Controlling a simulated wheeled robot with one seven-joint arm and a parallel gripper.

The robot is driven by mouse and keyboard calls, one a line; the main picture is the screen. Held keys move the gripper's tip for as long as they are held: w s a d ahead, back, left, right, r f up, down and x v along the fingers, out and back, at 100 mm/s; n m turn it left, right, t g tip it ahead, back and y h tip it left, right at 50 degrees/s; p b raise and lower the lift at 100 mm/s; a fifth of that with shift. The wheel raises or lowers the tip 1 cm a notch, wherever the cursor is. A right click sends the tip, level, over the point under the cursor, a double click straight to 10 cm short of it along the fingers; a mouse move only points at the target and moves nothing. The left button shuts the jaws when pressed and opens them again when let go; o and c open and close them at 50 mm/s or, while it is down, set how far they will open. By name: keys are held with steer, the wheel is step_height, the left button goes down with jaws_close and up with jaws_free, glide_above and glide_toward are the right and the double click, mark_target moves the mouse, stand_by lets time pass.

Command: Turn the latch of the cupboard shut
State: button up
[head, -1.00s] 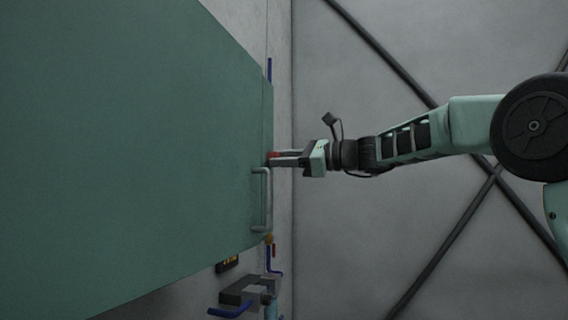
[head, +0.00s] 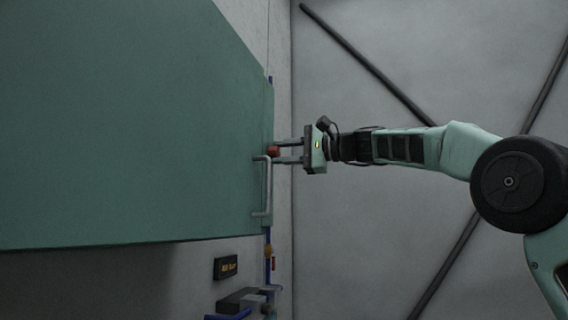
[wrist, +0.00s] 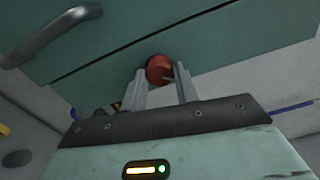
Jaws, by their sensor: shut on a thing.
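The cupboard (head: 130,130) is a large green box on the left in the head view, with a grey bar handle (head: 267,188) near its right edge. The latch shows as a red knob (head: 273,151) at that edge, just above the handle. In the wrist view the red knob (wrist: 159,69) sits between my fingers, against the green panel. My gripper (head: 277,152) reaches in from the right and is shut on the red knob. Its fingers hide part of the knob, and the rest of the latch cannot be made out.
The grey wall stands close behind the gripper. The space to the right around my arm is free, with dark diagonal bars on the far wall.

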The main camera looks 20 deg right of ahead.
steer(key=n+b, duration=0.2)
steer(key=n, duration=0.2)
steer(key=shift+f, duration=0.2)
steer(key=shift+r+n+b, duration=0.1)
steer(key=shift+n+b, duration=0.35)
steer(key=shift+n, duration=1.05)
steer(key=o, duration=1)
steer(key=b+v, duration=0.5)
steer(key=v, duration=1.2)
steer(key=shift+s+d+r+b, duration=0.1)
steer(key=shift+d+b, duration=0.1)
steer(key=shift+b, duration=0.15)
